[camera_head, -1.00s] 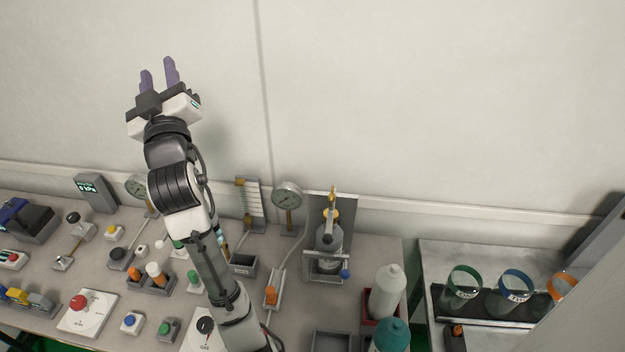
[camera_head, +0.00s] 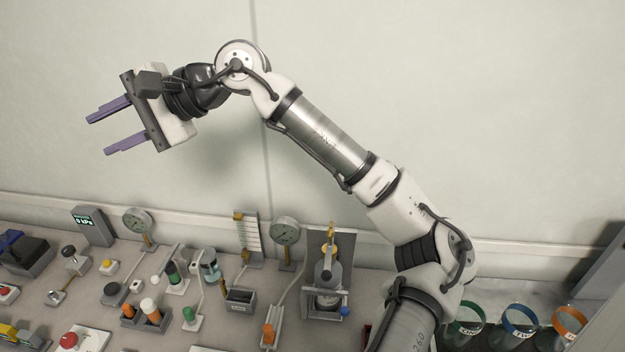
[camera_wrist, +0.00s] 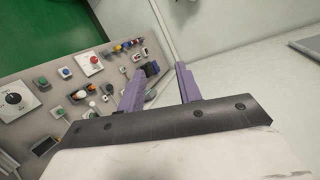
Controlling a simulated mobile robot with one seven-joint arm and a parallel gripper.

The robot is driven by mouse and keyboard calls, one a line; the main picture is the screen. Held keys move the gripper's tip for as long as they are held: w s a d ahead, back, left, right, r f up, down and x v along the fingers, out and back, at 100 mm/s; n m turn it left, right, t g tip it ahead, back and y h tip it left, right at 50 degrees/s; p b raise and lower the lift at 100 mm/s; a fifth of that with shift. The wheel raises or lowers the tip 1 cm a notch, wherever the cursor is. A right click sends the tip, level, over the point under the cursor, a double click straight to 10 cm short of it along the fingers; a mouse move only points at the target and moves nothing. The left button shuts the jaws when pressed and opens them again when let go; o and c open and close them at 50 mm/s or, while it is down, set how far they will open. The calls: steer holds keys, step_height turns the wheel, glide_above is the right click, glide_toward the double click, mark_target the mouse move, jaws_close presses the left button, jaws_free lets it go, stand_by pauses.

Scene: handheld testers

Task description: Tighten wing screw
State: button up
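My gripper (camera_head: 98,136) is high at the upper left in the head view, in front of the wall and well above the bench. Its two purple fingers are apart with nothing between them, and point left and slightly down. In the wrist view my gripper (camera_wrist: 159,68) also shows open and empty. A grey framed stand (camera_head: 345,268) at the back of the bench holds a bottle-like body with a yellow-orange part (camera_head: 328,254) on top. This part may be the wing screw, but it is too small to tell. My gripper is far to its left.
The bench carries a round gauge (camera_head: 286,231), another gauge (camera_head: 138,221), a display box (camera_head: 92,227), a small grey bin (camera_head: 240,299) and several knobs and buttons, including a red button (camera_head: 69,340). Banded cups (camera_head: 518,318) stand at the right. The air before the wall is clear.

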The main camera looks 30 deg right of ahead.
steer(key=d+f+h, duration=0.6)
steer(key=d+f, duration=0.2)
steer(key=d, duration=0.4)
steer(key=g+h, duration=0.5)
steer(key=h, duration=0.2)
glide_above(330, 232)
step_height(330, 232, down, 4)
steer(key=shift+n, duration=0.3)
step_height(330, 232, down, 14)
steer(key=b, duration=0.5)
steer(key=shift+r+b, duration=0.2)
steer(key=shift+b, duration=0.1)
jaws_close()
